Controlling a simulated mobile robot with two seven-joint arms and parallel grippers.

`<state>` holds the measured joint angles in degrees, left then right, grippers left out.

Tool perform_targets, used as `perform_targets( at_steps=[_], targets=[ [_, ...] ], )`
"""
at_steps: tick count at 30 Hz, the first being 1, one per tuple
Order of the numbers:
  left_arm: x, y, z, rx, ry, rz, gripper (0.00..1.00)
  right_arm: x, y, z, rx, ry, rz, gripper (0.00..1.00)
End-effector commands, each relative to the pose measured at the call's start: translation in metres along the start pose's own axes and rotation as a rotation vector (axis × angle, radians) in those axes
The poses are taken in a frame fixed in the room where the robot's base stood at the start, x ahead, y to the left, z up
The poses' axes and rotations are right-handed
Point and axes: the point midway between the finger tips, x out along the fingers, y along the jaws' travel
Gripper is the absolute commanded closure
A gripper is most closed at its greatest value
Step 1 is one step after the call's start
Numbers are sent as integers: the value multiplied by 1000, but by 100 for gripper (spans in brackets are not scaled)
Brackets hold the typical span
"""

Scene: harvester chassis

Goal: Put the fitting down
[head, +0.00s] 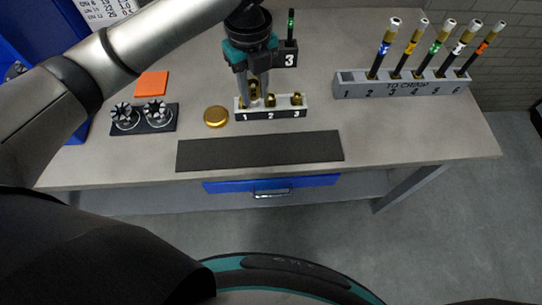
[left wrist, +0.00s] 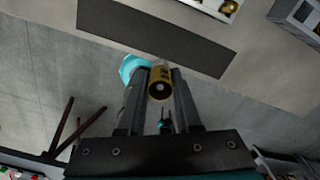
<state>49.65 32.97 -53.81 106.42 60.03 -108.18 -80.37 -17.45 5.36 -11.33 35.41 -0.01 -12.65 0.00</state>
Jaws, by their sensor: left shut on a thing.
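My left gripper (head: 256,92) reaches down in the head view, in front of or over the small white rack (head: 258,114) numbered 1 to 3. In the head view the fingers partly hide the held fitting. Other brass fittings show at the rack's number 2 (head: 270,100) and number 3 (head: 297,99). The fingers partly cover position 1, so I cannot tell whether it is empty. My right gripper is not in view.
A dark mat (head: 260,151) lies clear in front of the rack. A round brass piece (head: 215,117), a black holder (head: 144,118) and an orange square (head: 151,84) are left. A grey "TO CRIMP" rack (head: 402,87) with several upright hoses stands right. A black "3" stand (head: 287,56) is behind.

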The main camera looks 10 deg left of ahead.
Motion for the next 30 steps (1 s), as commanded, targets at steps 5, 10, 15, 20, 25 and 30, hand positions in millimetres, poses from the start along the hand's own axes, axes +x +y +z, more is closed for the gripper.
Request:
perform_targets(
  at_steps=[5,10,15,20,25,30],
  targets=[
    [22,1,-4,0,2,5,100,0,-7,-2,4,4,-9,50],
    [68,1,-4,1,3,6,100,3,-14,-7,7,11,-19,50],
    [113,1,-4,1,3,4,100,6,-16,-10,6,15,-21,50],
    [145,0,-3,1,0,2,100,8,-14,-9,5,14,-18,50],
    [159,0,-3,2,0,1,100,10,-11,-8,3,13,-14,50],
    [183,0,-3,2,1,2,100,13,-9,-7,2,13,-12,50]
  ],
)
